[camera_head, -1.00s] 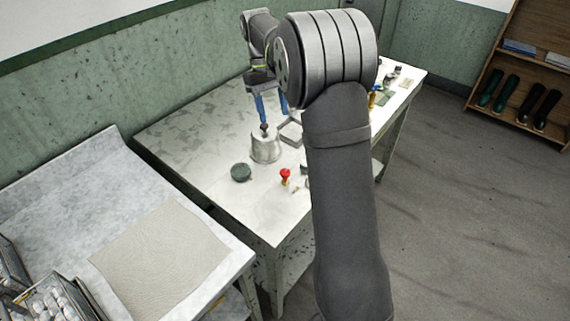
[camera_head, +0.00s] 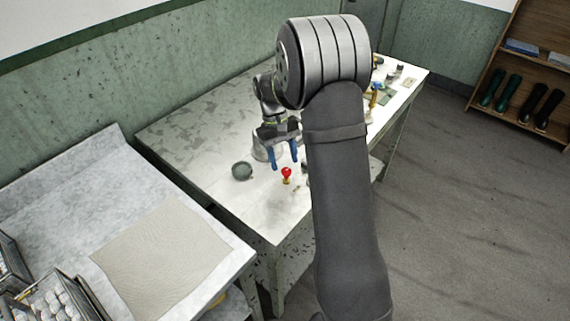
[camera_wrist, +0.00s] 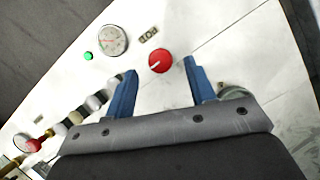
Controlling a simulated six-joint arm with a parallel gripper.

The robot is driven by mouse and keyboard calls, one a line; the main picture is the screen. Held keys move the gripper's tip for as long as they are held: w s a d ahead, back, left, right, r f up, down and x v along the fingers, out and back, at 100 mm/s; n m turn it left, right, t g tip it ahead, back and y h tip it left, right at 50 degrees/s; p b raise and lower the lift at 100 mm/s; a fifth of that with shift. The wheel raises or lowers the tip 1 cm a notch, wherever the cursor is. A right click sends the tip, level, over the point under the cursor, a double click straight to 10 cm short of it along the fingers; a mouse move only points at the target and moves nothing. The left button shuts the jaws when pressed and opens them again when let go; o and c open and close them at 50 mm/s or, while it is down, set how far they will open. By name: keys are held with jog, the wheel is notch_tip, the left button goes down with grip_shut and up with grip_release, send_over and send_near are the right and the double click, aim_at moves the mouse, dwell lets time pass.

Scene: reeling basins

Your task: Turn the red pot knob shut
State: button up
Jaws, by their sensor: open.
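The red knob (camera_head: 286,172) stands on a short brass-coloured base on the white table, near its front edge. In the wrist view it is a round red disc (camera_wrist: 160,58) with a short white mark toward its lower left. My gripper (camera_head: 285,163) is open and empty, pointing down. In the head view its blue fingers are just behind and above the knob. In the wrist view the knob shows between and slightly beyond the fingertips (camera_wrist: 159,70). I cannot tell the exact height gap. A metal pot (camera_head: 259,153) is partly hidden behind my gripper.
A dark green round dish (camera_head: 242,171) sits left of the knob. In the wrist view, a round dial (camera_wrist: 112,40), a green button (camera_wrist: 88,56) and a small plate (camera_wrist: 148,34) lie near the knob. A row of rounded pieces (camera_wrist: 93,103) runs at left. My arm hides part of the table.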

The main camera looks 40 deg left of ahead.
aim_at(286, 173)
jog(key=shift+x, duration=1.2)
jog(key=c, duration=1)
jog(key=shift+o, duration=0.2)
